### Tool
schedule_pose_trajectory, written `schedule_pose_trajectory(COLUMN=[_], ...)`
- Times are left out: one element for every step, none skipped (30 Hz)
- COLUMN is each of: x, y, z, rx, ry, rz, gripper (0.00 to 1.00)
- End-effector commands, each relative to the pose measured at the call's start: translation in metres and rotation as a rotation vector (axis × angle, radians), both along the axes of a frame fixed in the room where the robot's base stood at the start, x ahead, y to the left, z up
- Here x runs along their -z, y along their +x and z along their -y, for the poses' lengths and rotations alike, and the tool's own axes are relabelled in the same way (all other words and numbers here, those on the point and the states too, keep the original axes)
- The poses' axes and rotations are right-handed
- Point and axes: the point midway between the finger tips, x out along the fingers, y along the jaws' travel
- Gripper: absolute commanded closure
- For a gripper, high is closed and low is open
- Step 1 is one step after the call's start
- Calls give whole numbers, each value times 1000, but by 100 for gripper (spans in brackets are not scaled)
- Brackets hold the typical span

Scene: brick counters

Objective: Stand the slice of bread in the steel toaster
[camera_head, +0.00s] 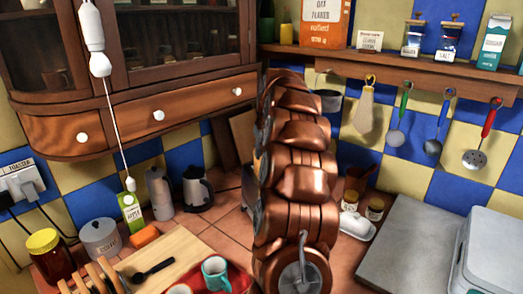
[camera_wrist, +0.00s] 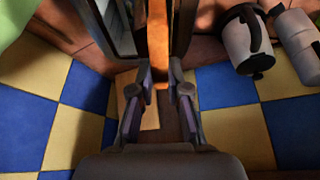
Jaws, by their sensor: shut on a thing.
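My gripper (camera_wrist: 162,78) is shut on the slice of bread (camera_wrist: 158,28), which shows edge-on as an orange-brown strip at the fingertips in the wrist view. Grey and dark surfaces flank the bread; the pale one on the left appears to be part of the steel toaster (camera_wrist: 121,25). In the head view my copper arm covers most of this spot. Only a small grey part of what seems to be the toaster (camera_head: 248,188) shows at the arm's left edge. I cannot tell whether the bread is above the slot or partly inside it.
A kettle (camera_head: 197,188) and a grey canister (camera_head: 159,193) stand left of my arm. A juice carton (camera_head: 132,212) is farther left. A wooden board (camera_head: 242,137) leans at the back wall. Mugs (camera_head: 216,273) stand on a red tray in front. Utensils hang at the right.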

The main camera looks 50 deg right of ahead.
Motion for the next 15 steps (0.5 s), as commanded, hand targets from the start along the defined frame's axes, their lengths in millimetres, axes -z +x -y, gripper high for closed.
schedule_pose_trajectory(x=[1,1,1,1,1,1,1,1,1,1,1,1,1,1,1], y=[0,0,0,0,0,0,0,0,0,0,0,0,0,0,0], z=[0,0,0,0,0,0,0,0,0,0,0,0,0,0,0], rx=[0,0,0,0,0,0,0,0,0,0,0,0,0,0,0], ry=[0,0,0,0,0,0,0,0,0,0,0,0,0,0,0], rz=[0,0,0,0,0,0,0,0,0,0,0,0,0,0,0], gripper=[100,100,100,100,100,100,100,100,82,79,76,72,69,66,62])
